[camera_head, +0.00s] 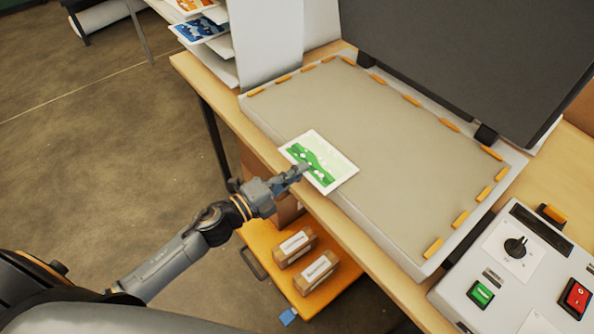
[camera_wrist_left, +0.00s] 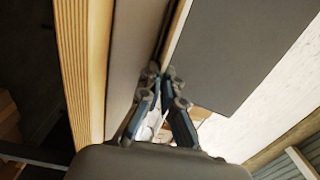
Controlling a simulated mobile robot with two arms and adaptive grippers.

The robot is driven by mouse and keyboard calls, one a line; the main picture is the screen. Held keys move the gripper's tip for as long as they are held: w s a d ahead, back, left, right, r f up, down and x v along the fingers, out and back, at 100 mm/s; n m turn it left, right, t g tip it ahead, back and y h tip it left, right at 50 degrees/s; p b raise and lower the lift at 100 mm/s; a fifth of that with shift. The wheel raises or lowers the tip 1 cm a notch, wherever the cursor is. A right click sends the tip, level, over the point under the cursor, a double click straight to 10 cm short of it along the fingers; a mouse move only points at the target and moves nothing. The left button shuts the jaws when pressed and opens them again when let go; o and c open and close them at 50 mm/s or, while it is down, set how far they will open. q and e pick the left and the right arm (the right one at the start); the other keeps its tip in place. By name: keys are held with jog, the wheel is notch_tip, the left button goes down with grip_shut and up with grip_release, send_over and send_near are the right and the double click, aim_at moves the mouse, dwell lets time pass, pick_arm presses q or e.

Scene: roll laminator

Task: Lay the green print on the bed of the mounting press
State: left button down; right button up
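The green print (camera_head: 325,153), a white-bordered sheet with a green landscape, is at the near left edge of the press bed. Part of it is over the bed and part sticks out past the edge; I cannot tell if it touches the bed. The mounting press bed (camera_head: 375,120) is flat, beige and bare otherwise, with orange marks along its rim. My left gripper (camera_head: 300,172) is shut on the print's near edge. In the left wrist view the fingers (camera_wrist_left: 166,72) nearly meet, with a white sliver of the print (camera_wrist_left: 154,124) between them. My right gripper is not in view.
The dark press lid (camera_head: 470,50) stands raised behind the bed. A control box (camera_head: 515,275) with a dial and green and red buttons is at the lower right. A rack with prints (camera_head: 203,30) is at upper left. Boxes (camera_head: 294,247) sit on an orange cart (camera_head: 265,238) below the table.

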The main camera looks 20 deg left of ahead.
pick_arm(q)
jog(key=shift+f, duration=0.15)
dwell(0.5)
jog(key=c, duration=1.4)
grip_release()
jog(key=shift+c, duration=0.2)
jog(key=v, duration=1.2)
